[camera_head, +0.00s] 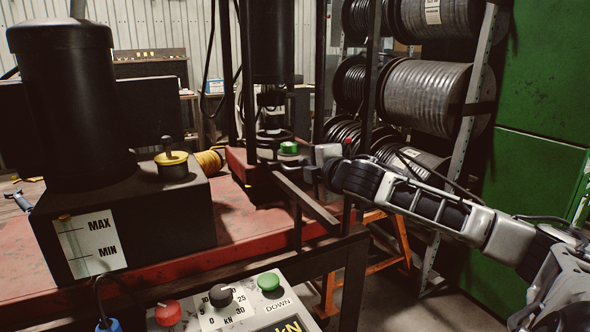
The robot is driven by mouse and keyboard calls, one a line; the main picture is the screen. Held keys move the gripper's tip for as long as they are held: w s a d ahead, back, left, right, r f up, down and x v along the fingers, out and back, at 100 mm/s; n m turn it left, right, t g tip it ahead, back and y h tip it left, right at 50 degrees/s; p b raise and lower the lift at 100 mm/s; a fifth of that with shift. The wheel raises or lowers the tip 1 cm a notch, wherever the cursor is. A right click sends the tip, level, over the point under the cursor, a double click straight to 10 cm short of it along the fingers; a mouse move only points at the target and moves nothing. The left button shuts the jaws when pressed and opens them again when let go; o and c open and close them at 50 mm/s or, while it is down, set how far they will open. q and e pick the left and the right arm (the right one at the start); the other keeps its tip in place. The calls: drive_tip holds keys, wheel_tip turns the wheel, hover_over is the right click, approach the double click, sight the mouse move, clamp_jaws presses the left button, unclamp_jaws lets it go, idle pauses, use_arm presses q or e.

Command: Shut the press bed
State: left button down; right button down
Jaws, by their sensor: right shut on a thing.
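The press (275,45) stands at the upper middle, with dark uprights and a black cylinder. Its bed (243,168) is a low red part on the red bench top, with a dark rail (306,197) sticking out toward the front right. My right gripper (314,168) reaches in from the right and is shut at the bed's right side, beside a green-topped piece (288,148). It seems to hold the bed's handle, but its fingers are small and partly hidden. My left gripper is out of view.
A control box (238,312) with red, black and green knobs is at the bottom front. A black pump tank (130,225) fills the left of the red bench (240,222). Hose reels (425,95) stand behind my right arm, with a green cabinet (540,90) at right.

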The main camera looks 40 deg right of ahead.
drive_tip(key=shift+w+d, duration=0.1)
drive_tip(key=shift+w, duration=0.05)
drive_tip(key=shift+r, duration=0.1)
drive_tip(key=c, duration=1.8)
unclamp_jaws()
drive_tip(key=shift+r, duration=0.1)
drive_tip(key=shift+c, duration=0.2)
drive_tip(key=shift+o, duration=1)
drive_tip(key=shift+w, duration=0.3)
drive_tip(key=shift+s, duration=0.1)
drive_tip(key=shift+s+f, duration=0.1)
drive_tip(key=shift+f, duration=0.15)
